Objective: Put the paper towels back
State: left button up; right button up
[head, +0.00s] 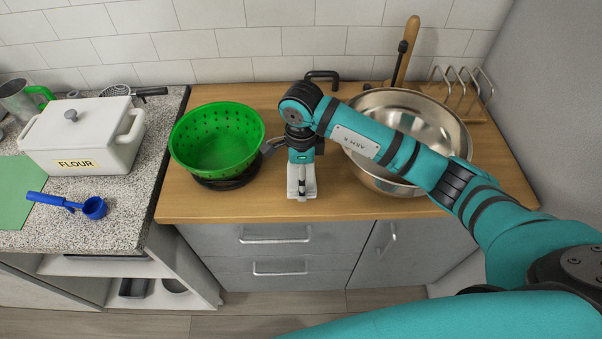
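No paper towels show in the head view. My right arm reaches in from the right over the wooden counter (345,210). Its gripper (301,190) points down near the counter's front edge, between the green colander and the steel bowl. The fingers look close together, but I cannot tell whether they are open or shut, or whether they touch the counter. My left gripper is not in view.
A green colander (215,140) sits on a dark round pan (227,183). A large steel bowl (440,125) is partly behind my arm. A wire rack (463,92) and a black bracket-like thing (322,76) stand behind. A flour box (80,140) and blue scoop (93,207) are left.

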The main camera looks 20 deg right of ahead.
jog(key=shift+w+d, duration=0.2)
jog(key=shift+w, duration=0.45)
notch_tip(320, 180, down, 2)
jog(key=shift+s+f+p, duration=0.1)
jog(key=shift+f+p, duration=0.15)
jog(key=shift+p, duration=0.75)
jog(key=shift+f, duration=0.7)
jog(key=o, duration=0.9)
jog(key=shift+c, duration=0.2)
